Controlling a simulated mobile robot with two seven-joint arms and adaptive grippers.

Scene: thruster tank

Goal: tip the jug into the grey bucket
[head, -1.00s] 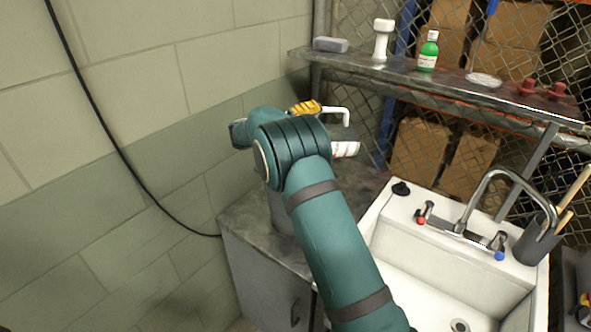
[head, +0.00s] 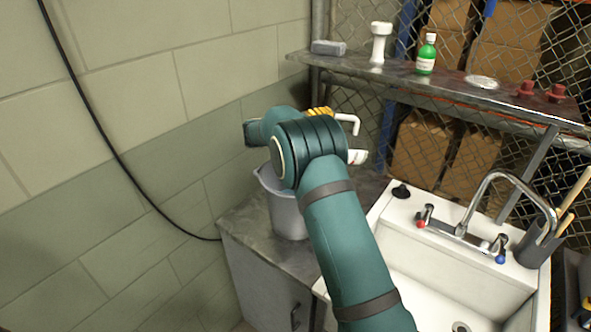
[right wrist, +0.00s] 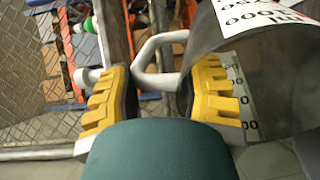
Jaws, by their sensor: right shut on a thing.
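My right gripper (head: 322,112) shows in the head view as yellow fingers behind my teal arm. In the right wrist view the right gripper (right wrist: 160,78) is shut on the white handle of the jug (right wrist: 288,75). The jug has a greyish body with printed white labels. In the head view most of the jug is hidden by my arm; its white handle (head: 348,119) and a small white part show to the right of the wrist. The grey bucket (head: 286,217) stands on the metal counter, partly hidden by my arm, below and left of the jug. I cannot tell the jug's tilt or contents.
A white sink (head: 452,262) with a tap stands right of the metal counter (head: 240,222). A shelf (head: 440,88) behind holds a green bottle (head: 427,55) and other small items. A block wall is on the left, with a hanging black cable.

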